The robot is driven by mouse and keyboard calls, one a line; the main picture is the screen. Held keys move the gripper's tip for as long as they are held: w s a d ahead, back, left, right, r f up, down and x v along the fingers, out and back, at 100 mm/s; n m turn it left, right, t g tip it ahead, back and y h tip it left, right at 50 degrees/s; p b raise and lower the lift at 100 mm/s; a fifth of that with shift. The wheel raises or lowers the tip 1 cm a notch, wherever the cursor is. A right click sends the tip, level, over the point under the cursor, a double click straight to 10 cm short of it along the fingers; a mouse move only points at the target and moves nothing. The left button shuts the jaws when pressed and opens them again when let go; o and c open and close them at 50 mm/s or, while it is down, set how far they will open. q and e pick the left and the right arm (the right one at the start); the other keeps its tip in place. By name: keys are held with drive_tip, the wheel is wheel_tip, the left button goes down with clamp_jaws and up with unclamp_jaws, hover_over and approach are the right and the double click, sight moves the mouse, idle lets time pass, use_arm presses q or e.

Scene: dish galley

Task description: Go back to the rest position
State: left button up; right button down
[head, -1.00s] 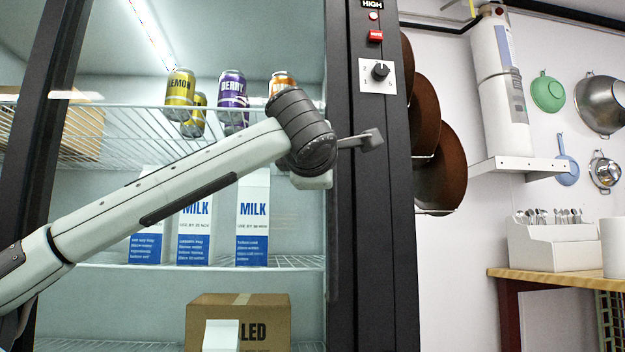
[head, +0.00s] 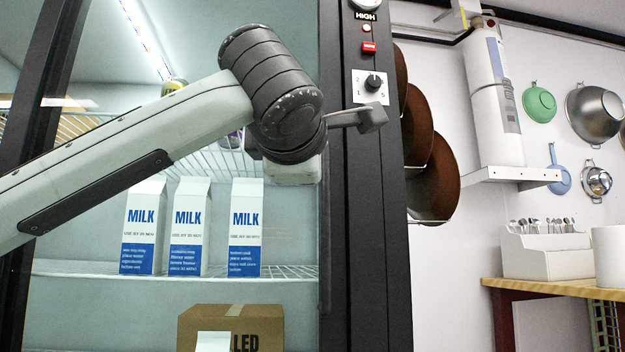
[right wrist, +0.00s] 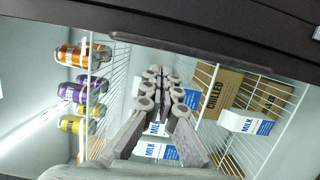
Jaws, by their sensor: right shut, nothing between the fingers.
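My arm comes in from the left in the head view and crosses the open front of the lit fridge, ending in a dark ribbed joint near the fridge's black post (head: 365,220). No gripper fingers can be made out in the head view. The right wrist view shows my right gripper (right wrist: 161,78) with its fingers together and nothing held. Milk cartons, cans and wire shelves appear around and beyond it. My left gripper is not in view.
Three milk cartons (head: 246,228) stand on a fridge shelf (head: 90,270). A cardboard box (head: 270,322) is below. In the right wrist view, several cans (right wrist: 82,56) are at the left.

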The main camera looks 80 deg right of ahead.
drive_tip(key=shift+a, duration=0.8)
